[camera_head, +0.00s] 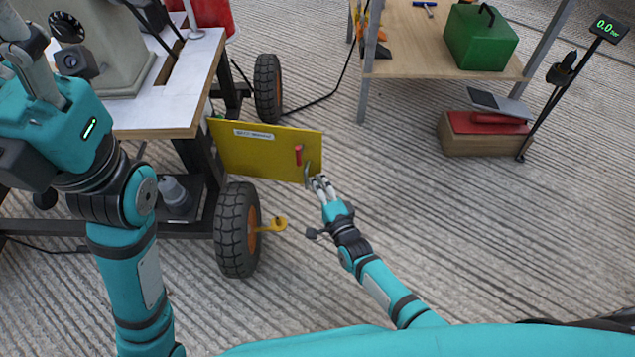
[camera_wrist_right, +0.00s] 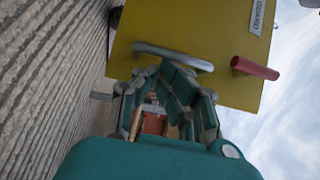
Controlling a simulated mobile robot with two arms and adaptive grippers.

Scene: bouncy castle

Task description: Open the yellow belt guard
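The yellow belt guard (camera_head: 255,155) is a flat panel standing out from the side of the wheeled machine stand, its left edge near the stand. It carries a label, a red lever (camera_head: 298,155) and a grey metal handle (camera_head: 307,173) near its right edge. In the right wrist view, the guard (camera_wrist_right: 205,25) fills the top, with the handle (camera_wrist_right: 172,56) just beyond my fingertips and the red lever (camera_wrist_right: 255,68) to its right. My right gripper (camera_head: 320,184) is at the handle; its fingers look parted, and contact is unclear. My left gripper (camera_head: 22,45) is at the upper left, partly cut off.
The machine stand (camera_head: 175,133) has black tyres (camera_head: 237,228). A yellow hitch piece (camera_head: 272,226) sticks out by the near wheel. A workbench (camera_head: 420,45) with a green toolbox (camera_head: 480,38) stands at the back. A wooden box (camera_head: 480,143) is on the floor. Floor right of the guard is clear.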

